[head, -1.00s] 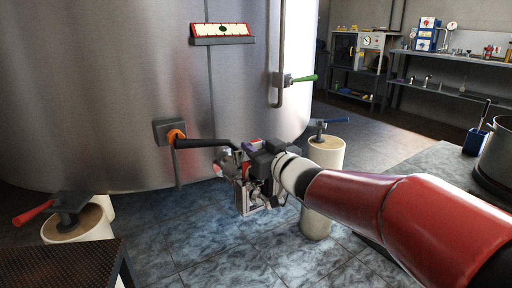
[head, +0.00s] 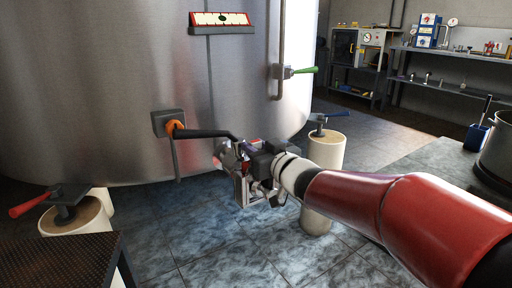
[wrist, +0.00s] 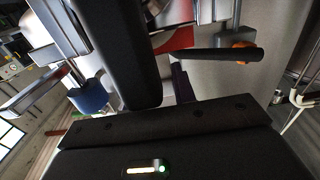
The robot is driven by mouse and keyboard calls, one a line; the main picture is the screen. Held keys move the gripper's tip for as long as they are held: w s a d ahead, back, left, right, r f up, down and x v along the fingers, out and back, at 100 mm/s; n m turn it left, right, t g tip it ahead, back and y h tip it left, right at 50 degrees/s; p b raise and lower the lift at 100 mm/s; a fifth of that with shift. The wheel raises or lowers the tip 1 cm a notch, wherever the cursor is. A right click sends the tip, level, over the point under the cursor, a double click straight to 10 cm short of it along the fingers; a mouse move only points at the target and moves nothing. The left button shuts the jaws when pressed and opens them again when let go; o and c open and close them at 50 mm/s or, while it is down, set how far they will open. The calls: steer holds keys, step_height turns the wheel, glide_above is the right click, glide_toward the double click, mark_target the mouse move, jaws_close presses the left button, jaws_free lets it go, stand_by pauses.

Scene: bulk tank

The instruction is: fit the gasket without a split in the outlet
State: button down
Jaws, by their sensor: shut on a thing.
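My gripper (head: 226,160) is in front of the steel tank, low down, just below the far end of a black lever (head: 205,133). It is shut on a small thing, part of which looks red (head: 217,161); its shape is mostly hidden. In the wrist view a red patch (wrist: 181,40) shows beside a dark finger, with the black lever (wrist: 215,54) and its orange hub (wrist: 245,45) close by. I cannot tell whether the lever touches the gripper. No gasket can be made out clearly, nor whether one is split. The outlet opening is not clearly visible.
The tank (head: 120,90) fills the left and back. A green-handled valve (head: 300,70) is on the tank. A dark mesh-topped stand (head: 60,262) is front left. The tiled floor between is free.

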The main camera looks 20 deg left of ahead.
steer(key=shift+f, duration=0.4)
steer(key=c, duration=1.1)
jaws_free()
steer(key=shift+o, duration=0.2)
steer(key=shift+f, duration=0.1)
steer(key=v, duration=0.8)
steer(key=shift+d+r, duration=0.1)
steer(key=shift+r, duration=0.1)
